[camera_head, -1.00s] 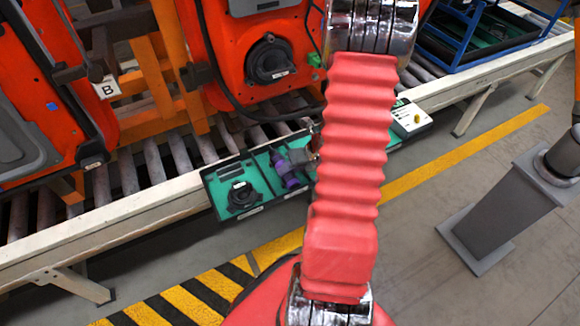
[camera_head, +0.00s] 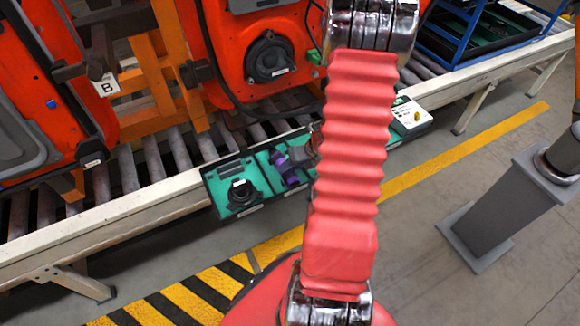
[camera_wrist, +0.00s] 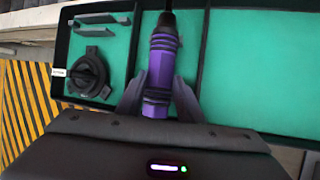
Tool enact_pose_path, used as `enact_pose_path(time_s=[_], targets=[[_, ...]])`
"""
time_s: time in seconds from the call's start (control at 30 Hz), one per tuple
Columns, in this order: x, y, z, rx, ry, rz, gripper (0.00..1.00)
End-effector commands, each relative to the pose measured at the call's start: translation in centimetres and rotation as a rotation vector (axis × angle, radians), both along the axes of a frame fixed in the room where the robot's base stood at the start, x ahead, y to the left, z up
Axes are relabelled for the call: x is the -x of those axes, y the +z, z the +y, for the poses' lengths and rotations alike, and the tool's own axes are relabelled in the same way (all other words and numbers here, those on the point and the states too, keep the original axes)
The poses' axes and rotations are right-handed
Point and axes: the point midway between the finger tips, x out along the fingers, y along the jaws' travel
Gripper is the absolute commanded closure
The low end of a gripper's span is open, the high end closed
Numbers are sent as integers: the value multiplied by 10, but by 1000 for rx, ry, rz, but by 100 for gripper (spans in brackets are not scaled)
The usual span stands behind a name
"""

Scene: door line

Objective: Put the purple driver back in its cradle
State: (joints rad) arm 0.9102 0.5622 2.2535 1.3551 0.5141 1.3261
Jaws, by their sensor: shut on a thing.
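The purple driver (camera_wrist: 162,65) has a black shaft end pointing up in the wrist view. My gripper (camera_wrist: 160,88) is shut on its lower part, with one dark finger on each side. The driver is over the narrow middle compartment of a green-lined tray (camera_wrist: 215,40). I cannot tell whether it rests on the tray floor or is held just above it. No separate cradle can be made out.
A black round device (camera_wrist: 88,72) sits in the tray's left compartment, with dark bars above it. The right compartment looks empty in the wrist view. The tray hangs along the roller conveyor's pale rail (camera_head: 130,222). Orange doors stand behind; a grey post (camera_head: 505,205) is at right.

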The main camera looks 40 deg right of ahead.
Motion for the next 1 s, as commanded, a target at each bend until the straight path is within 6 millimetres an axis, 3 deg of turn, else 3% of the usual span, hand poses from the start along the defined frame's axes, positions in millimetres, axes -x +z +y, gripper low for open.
enact_pose_path(time_s=[0.97, 1.0], targets=[[2, -10, 7, -11, 7, 7, 100], [2, -10, 7, -10, 7, 8, 66]])
